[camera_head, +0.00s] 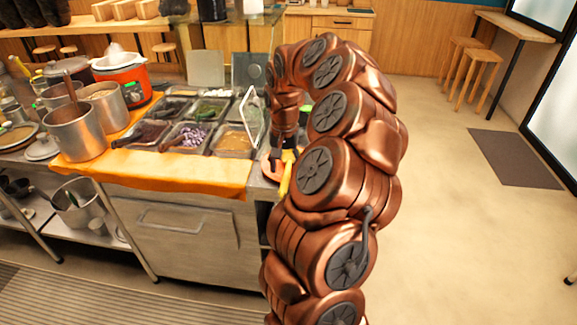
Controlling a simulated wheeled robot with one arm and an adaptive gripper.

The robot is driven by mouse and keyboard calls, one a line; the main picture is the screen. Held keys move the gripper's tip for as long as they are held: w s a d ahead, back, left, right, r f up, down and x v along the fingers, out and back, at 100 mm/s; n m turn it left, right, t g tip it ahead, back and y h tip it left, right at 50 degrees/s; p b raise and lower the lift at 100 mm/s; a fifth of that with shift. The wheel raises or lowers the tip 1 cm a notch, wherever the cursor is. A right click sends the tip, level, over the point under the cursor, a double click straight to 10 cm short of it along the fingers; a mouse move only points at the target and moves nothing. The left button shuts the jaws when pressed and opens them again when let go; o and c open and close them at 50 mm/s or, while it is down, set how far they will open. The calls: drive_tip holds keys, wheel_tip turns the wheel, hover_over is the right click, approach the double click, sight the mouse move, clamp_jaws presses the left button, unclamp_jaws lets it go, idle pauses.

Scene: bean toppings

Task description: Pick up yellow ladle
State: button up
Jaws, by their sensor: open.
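A yellow piece (285,183), which looks like the yellow ladle, shows at the right end of the counter. My arm hides much of it, so its full shape cannot be made out. My gripper (280,163) points down just above it and is open. The fingers are small and partly hidden by my arm. Whether they touch the yellow piece cannot be told.
An orange cloth (160,172) covers the counter's front. Food pans, including one with purple pieces (190,136), stand behind it. Steel pots (76,133) and an orange cooker (122,74) are at the left.

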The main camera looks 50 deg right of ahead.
sight(285, 180)
drive_tip(key=shift+s+a+f+p, duration=0.15)
drive_tip(key=shift+f+p, duration=0.35)
drive_tip(key=shift+f, duration=0.9)
drive_tip(key=shift+s+a+f+p, duration=0.1)
drive_tip(key=shift+f+p, duration=0.4)
drive_tip(key=shift+f, duration=0.85)
clamp_jaws()
